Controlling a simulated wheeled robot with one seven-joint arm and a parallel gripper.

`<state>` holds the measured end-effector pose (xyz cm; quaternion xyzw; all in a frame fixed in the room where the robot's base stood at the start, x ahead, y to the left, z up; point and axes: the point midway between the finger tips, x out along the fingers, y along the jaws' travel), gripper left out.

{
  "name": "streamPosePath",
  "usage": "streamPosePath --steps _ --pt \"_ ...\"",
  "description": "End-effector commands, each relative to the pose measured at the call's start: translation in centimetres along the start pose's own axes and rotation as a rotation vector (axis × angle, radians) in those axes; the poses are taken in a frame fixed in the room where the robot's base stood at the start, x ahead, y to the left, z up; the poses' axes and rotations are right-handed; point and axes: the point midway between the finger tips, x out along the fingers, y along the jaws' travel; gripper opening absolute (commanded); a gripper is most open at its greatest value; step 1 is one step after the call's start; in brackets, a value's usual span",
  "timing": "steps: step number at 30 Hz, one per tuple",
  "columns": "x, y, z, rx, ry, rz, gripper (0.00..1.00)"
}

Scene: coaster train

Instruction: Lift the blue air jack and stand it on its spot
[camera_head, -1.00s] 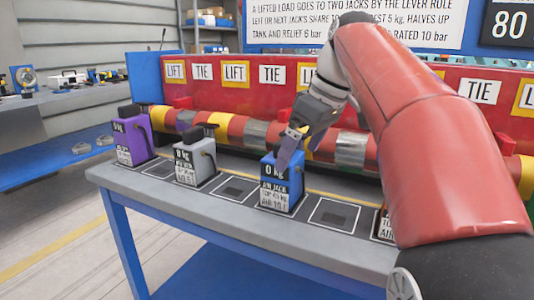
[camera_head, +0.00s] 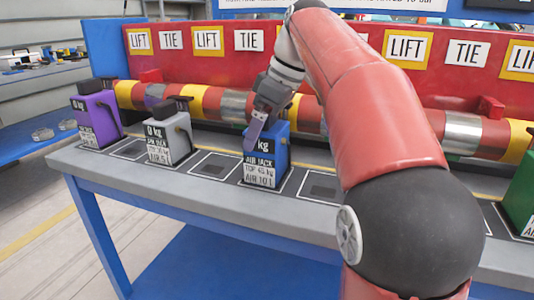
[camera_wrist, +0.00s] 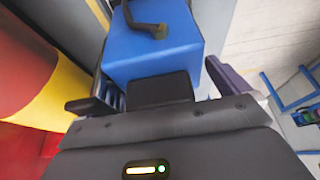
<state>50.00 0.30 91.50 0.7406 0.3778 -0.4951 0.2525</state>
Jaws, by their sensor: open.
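The blue air jack (camera_head: 281,152) stands upright on the bench, its front label reading in part "kg" and "AIR JACK". My gripper (camera_head: 258,132) is at its upper part, with one grey-purple finger in front of its upper left face. In the wrist view, the jack's blue body (camera_wrist: 155,55) with a dark bent handle lies just ahead of my open gripper (camera_wrist: 162,92), one finger on each side. I cannot tell whether the fingers touch it. An empty dark framed spot (camera_head: 322,187) lies directly right of the jack.
A grey jack (camera_head: 158,147) and a purple jack (camera_head: 97,120) stand to the left, with empty framed spots between. A green jack (camera_head: 520,200) is at the far right. A red and yellow striped tube (camera_head: 205,103) runs behind the bench (camera_head: 190,187).

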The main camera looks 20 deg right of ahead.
Motion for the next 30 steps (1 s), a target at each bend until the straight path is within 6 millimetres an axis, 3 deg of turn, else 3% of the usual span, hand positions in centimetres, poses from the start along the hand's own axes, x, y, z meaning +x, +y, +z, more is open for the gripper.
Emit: streamPosePath --steps 6,26,30 --pt "-0.02 0.01 -0.02 0.000 0.000 0.001 0.97" --pt "-0.03 0.01 0.00 0.001 -0.001 0.000 0.11" --pt "-0.20 -0.02 -0.07 -0.001 0.002 0.003 0.11"
